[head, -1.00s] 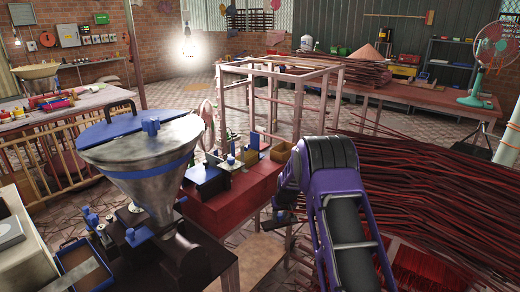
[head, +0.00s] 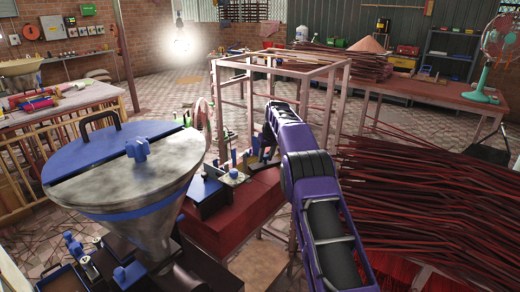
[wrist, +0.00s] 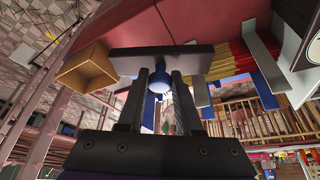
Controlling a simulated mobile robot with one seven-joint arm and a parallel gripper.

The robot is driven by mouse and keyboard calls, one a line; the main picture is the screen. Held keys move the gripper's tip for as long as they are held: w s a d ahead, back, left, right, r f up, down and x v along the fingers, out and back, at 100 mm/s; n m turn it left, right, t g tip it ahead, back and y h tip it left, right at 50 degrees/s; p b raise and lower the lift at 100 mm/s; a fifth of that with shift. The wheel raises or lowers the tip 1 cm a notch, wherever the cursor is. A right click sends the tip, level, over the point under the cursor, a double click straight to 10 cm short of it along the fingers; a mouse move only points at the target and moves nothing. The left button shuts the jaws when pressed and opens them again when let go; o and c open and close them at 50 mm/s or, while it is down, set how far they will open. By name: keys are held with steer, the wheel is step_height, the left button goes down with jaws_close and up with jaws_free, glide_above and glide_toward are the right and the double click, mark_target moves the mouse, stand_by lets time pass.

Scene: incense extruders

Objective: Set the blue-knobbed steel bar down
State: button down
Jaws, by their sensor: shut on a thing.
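The steel bar (wrist: 125,63) is a flat grey bar lying crosswise past my fingertips in the wrist view. Its round blue knob (wrist: 158,80) sits between the two fingers of my gripper (wrist: 164,82), which is shut on it. The bar appears in front of the red surface, and I cannot tell whether it touches it. In the head view my gripper (head: 264,150) is over the far end of the red bench (head: 255,200). The bar is hard to make out there, among small blue and dark parts.
An open wooden box (wrist: 88,66) is close left of the bar in the wrist view; red and yellow pieces (wrist: 236,58) are at its right. In the head view, a blue-lidded hopper (head: 130,175) stands at left, a pale frame (head: 330,80) behind, red stick heaps (head: 430,190) at right.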

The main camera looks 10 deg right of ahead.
steer(key=shift+w+a+r, duration=0.1)
steer(key=shift+w+r, duration=0.1)
steer(key=shift+w, duration=0.25)
steer(key=shift+f, duration=3.35)
steer(key=shift+f+b, duration=0.5)
steer(key=shift+b, duration=0.05)
